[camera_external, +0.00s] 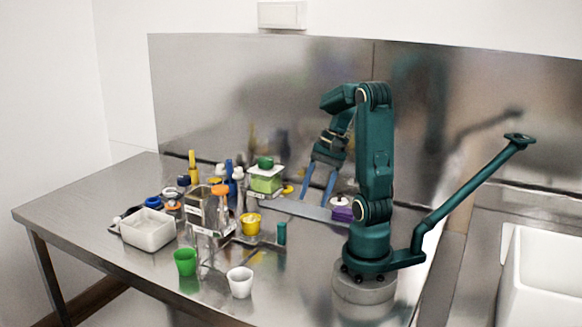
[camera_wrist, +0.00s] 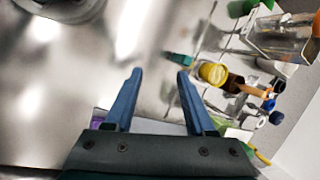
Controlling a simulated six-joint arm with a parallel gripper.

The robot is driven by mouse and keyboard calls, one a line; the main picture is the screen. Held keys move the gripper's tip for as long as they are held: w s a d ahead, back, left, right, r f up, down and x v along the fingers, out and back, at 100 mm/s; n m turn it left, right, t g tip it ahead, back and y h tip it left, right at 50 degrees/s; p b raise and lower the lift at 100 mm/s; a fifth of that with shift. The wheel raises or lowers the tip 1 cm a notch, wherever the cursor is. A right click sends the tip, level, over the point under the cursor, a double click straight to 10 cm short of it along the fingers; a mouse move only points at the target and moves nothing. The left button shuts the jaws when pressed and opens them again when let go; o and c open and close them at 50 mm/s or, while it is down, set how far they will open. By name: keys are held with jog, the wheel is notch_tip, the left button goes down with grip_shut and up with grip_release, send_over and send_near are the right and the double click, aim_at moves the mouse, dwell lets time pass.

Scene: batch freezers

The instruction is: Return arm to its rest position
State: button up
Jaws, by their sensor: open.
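My arm is dark green and stands on a round base at the right of the steel table (camera_external: 110,205) in the external view. It is folded, with its upper part raised and its wrist turned down. My gripper (camera_external: 319,187) has two blue fingers pointing down, over the back part of the table. In the wrist view my gripper (camera_wrist: 158,78) has its fingers spread, with nothing between them but bare steel beyond. Nothing is held.
Left of my gripper stand a yellow cup (camera_external: 250,224), a green-lidded container (camera_external: 265,180), a clear box (camera_external: 207,212) and several bottles. A white tray (camera_external: 148,230), green cup (camera_external: 186,262) and white cup (camera_external: 240,282) lie nearer the front. A steel backsplash (camera_external: 440,120) rises behind.

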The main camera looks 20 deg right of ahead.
jog(key=s+d+r+n+t+h, duration=0.2)
jog(key=s+d+n+t+h, duration=0.1)
jog(key=d, duration=0.6)
jog(key=shift+d+r+n+t+h, duration=0.45)
jog(key=shift+n+t, duration=0.55)
jog(key=shift+t, duration=0.8)
